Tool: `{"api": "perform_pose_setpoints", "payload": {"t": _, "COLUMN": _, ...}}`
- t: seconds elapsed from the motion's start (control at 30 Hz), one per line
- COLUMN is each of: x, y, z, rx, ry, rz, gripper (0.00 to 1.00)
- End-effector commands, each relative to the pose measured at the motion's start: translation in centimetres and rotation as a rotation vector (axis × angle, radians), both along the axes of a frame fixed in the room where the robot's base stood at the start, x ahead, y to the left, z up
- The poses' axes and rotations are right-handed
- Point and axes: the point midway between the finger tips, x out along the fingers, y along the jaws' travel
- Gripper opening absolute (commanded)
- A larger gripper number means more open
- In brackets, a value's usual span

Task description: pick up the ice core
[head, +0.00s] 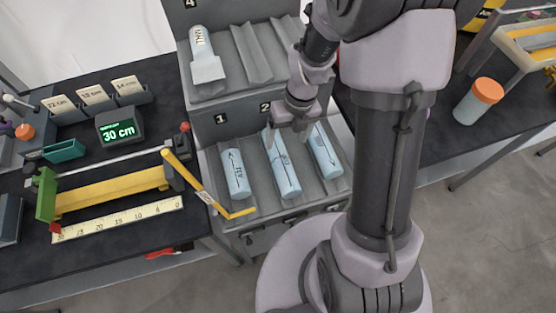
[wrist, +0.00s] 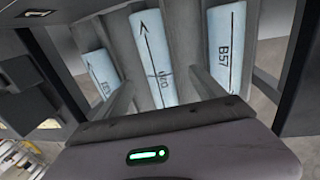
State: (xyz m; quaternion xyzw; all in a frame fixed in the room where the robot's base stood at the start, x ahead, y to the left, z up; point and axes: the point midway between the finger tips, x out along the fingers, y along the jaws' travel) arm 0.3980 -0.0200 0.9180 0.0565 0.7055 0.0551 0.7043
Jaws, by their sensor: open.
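Three pale blue ice cores lie side by side in the grooves of a lower grey tray: a left one (head: 235,174), a middle one (head: 283,170) and a right one (head: 325,151). The wrist view shows the left core (wrist: 102,76), the middle core (wrist: 153,55) with a long arrow, and the right core (wrist: 228,48) marked B57. My gripper (head: 287,140) is open at the far end of the middle core, pointing down. I cannot tell whether it touches the core.
The upper tray (head: 240,62) rises behind the lower one. At left, a dark bench holds a 30 cm display (head: 120,127), a yellow ruler trough (head: 115,192) and a yellow bar (head: 195,180). An orange-capped jar (head: 478,101) stands on the right bench.

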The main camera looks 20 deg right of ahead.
Motion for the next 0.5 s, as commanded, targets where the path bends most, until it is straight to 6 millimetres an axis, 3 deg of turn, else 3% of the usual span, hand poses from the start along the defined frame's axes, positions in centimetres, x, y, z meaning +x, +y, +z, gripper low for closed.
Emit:
{"api": "perform_pose_setpoints", "payload": {"t": 0.03, "x": -0.1, "y": 0.2, "z": -1.7, "rx": 0.001, "ry": 0.003, "rz": 0.000, "gripper": 0.79}}
{"api": "perform_pose_setpoints", "payload": {"t": 0.27, "x": -0.2, "y": 0.7, "z": -3.9, "rx": 0.000, "ry": 0.000, "rz": 0.001, "gripper": 0.79}}
{"api": "perform_pose_setpoints", "payload": {"t": 0.5, "x": -1.6, "y": 1.6, "z": -8.3, "rx": 0.000, "ry": 0.001, "rz": 0.002, "gripper": 0.79}}
